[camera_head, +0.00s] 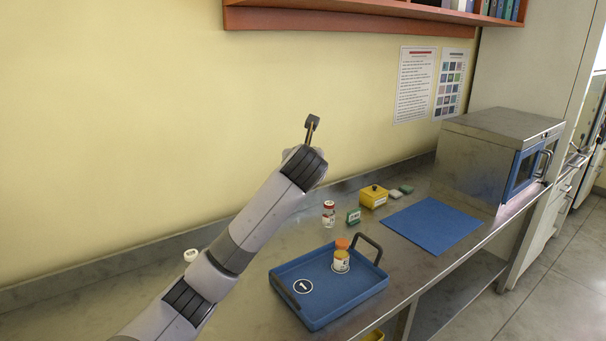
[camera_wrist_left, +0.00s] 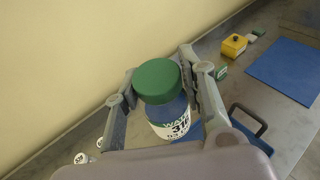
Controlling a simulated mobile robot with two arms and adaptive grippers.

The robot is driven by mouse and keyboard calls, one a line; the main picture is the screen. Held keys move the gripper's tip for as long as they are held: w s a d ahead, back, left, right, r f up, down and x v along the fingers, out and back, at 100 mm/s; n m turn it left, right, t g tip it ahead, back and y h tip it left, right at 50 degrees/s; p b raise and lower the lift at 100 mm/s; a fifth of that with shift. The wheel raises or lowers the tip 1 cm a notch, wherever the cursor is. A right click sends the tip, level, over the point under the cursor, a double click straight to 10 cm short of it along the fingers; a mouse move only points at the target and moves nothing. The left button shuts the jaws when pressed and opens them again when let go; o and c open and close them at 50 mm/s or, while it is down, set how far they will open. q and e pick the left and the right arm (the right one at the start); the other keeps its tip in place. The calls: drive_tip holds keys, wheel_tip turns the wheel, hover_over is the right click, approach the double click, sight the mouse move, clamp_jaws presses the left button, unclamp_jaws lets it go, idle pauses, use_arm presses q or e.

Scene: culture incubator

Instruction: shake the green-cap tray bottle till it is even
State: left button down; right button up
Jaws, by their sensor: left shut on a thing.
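The green-cap bottle (camera_wrist_left: 160,82) is in the left wrist view, with a bluish body and a white label, its cap toward the camera. My left gripper (camera_wrist_left: 159,65) is shut on it, one finger on each side. In the head view my left gripper (camera_head: 311,128) is raised above the counter in front of the wall. The bottle is hidden there behind my arm. I cannot tell from these views how even its contents are. The blue tray (camera_head: 338,301), marked 1, stands on the counter and holds an orange-capped bottle (camera_head: 341,262). My right gripper is not in view.
A red-capped bottle (camera_head: 329,213), a small green item (camera_head: 353,217) and a yellow box (camera_head: 373,196) stand behind the tray. A blue mat (camera_head: 432,224) lies bare before the steel incubator (camera_head: 490,150). A white-capped item (camera_head: 191,254) is beside my arm.

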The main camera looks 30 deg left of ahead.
use_arm(q)
drive_tip(key=f, duration=0.6)
drive_tip(key=shift+s+d+f, duration=0.2)
drive_tip(key=shift+d+f, duration=0.05)
drive_tip(key=shift+f, duration=0.45)
drive_tip(key=r, duration=0.7)
drive_tip(key=shift+w+a+r, duration=0.15)
drive_tip(key=shift+w+a, duration=0.1)
drive_tip(key=shift+w, duration=0.05)
drive_tip(key=f, duration=0.7)
drive_tip(key=shift+s+d+f, duration=0.1)
drive_tip(key=shift+s+d, duration=0.2)
drive_tip(key=shift+w+a, duration=0.2)
drive_tip(key=shift+a, duration=0.05)
drive_tip(key=shift+d, duration=0.1)
